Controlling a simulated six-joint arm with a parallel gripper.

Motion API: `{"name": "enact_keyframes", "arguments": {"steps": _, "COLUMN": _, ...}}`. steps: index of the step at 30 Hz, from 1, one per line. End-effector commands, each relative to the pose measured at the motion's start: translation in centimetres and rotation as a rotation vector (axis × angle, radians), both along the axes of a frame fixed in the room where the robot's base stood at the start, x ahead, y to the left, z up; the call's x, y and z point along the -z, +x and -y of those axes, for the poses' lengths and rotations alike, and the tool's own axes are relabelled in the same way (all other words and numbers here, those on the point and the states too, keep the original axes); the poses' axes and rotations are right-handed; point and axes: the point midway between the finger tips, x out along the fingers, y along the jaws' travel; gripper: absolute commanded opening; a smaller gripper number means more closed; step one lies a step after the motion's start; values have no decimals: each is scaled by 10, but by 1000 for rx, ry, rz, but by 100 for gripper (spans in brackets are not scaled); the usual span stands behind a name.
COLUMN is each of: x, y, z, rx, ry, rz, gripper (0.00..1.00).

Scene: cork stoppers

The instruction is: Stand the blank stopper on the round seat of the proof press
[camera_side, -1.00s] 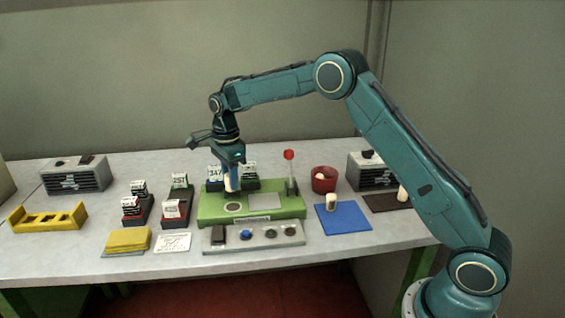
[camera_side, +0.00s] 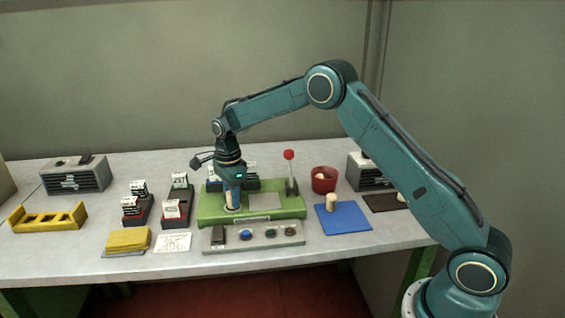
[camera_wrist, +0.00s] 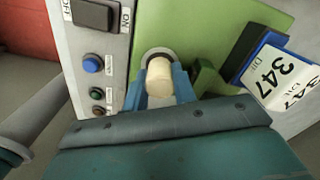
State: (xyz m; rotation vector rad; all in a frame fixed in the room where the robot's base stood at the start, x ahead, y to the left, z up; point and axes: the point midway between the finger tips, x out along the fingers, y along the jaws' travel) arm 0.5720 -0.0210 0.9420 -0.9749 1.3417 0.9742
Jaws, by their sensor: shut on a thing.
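My gripper (camera_side: 232,200) points down over the left part of the green proof press (camera_side: 290,212). It is shut on a plain, pale cork stopper (camera_wrist: 160,84), with a blue finger on each side. The stopper is upright or nearly so in the side view. The round seat (camera_wrist: 152,54) shows as a pale ring with a dark inside just beyond the stopper in the wrist view; the stopper covers part of it. The stopper's lower end is at or just above the seat; I cannot tell whether they touch.
A control strip (camera_side: 255,238) with a switch and buttons lies in front of the press. The red-knobbed lever (camera_side: 289,170) stands at its right. Label blocks (camera_wrist: 268,70) stand close behind the seat. Another stopper (camera_side: 331,202) stands on the blue mat (camera_side: 345,222). A red cup (camera_side: 324,180) is behind it.

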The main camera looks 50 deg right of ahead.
Motion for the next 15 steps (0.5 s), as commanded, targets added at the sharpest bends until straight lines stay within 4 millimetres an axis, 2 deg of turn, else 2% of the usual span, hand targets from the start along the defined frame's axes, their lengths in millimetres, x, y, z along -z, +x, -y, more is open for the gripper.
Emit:
{"name": "enact_keyframes", "arguments": {"steps": 8, "x": 3, "y": 0, "z": 0, "rx": 0, "ry": 0, "rz": 0, "gripper": 6}}
{"name": "enact_keyframes", "arguments": {"steps": 9, "x": 3, "y": 0, "z": 0, "rx": 0, "ry": 0, "rz": 0, "gripper": 29}}
{"name": "enact_keyframes", "arguments": {"steps": 12, "x": 3, "y": 0, "z": 0, "rx": 0, "ry": 0, "rz": 0, "gripper": 48}}
{"name": "enact_keyframes", "arguments": {"steps": 15, "x": 3, "y": 0, "z": 0, "rx": 0, "ry": 0, "rz": 0, "gripper": 48}}
